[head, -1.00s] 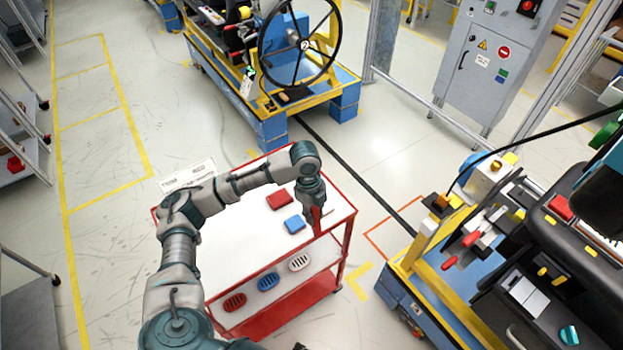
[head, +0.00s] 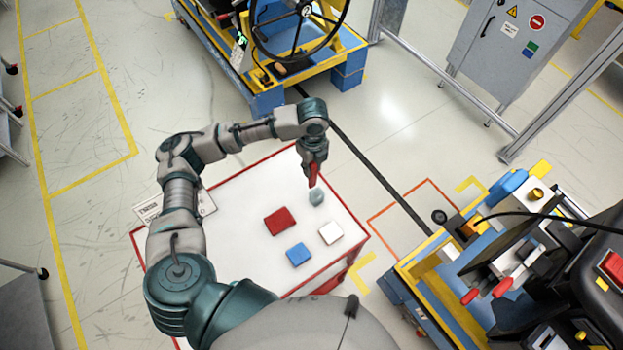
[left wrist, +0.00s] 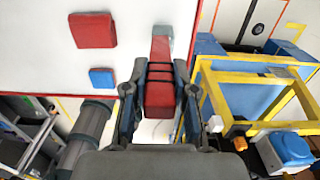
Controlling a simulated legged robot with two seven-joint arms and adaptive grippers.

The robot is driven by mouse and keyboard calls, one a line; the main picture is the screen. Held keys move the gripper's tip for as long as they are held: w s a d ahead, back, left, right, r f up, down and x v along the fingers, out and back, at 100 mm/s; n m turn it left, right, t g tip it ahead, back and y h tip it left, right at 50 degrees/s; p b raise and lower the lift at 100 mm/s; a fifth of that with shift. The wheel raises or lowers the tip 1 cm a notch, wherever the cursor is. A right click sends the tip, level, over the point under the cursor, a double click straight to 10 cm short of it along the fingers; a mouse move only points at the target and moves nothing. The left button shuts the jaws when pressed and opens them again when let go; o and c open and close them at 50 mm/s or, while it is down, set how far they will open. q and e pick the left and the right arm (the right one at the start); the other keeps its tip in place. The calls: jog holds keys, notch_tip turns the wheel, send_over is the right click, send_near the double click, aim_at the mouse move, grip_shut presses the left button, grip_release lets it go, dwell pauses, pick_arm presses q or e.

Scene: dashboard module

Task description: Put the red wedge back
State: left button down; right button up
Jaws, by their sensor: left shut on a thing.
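My left gripper (head: 313,178) is over the far right part of the white cart top (head: 235,215). It is shut on the red wedge (head: 312,171), which points downward. In the left wrist view the red wedge (left wrist: 160,90) sits between the two fingers (left wrist: 158,98). A small grey-green rounded piece (head: 317,197) shows just below the wedge tip; whether they touch I cannot tell. My right gripper is not in view.
A flat red block (head: 280,221), a blue block (head: 299,255) and a white block (head: 331,232) lie on the cart top. A yellow-and-blue frame (head: 440,290) with a dark console stands to the right. The cart's left part is clear.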

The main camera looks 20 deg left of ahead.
pick_arm(q)
jog(key=d+f, duration=0.1)
jog(key=f, duration=0.1)
jog(key=d+f, duration=0.1)
jog(key=f, duration=0.1)
jog(key=s+d+f, duration=0.1)
jog(key=d+f, duration=0.1)
jog(key=shift+w+a+f, duration=0.1)
jog(key=shift+a+f, duration=0.3)
jog(key=shift+a, duration=0.25)
jog(key=shift+a+f, duration=0.4)
jog(key=shift+a, duration=0.2)
jog(key=c, duration=1)
grip_release()
jog(key=shift+w+a, duration=0.1)
jog(key=shift+c, duration=0.2)
jog(key=shift+o, duration=0.5)
jog(key=shift+d, duration=0.2)
notch_tip(320, 180, up, 12)
send_over(315, 183)
jog(key=shift+d+r, duration=0.15)
jog(key=shift+d, duration=0.45)
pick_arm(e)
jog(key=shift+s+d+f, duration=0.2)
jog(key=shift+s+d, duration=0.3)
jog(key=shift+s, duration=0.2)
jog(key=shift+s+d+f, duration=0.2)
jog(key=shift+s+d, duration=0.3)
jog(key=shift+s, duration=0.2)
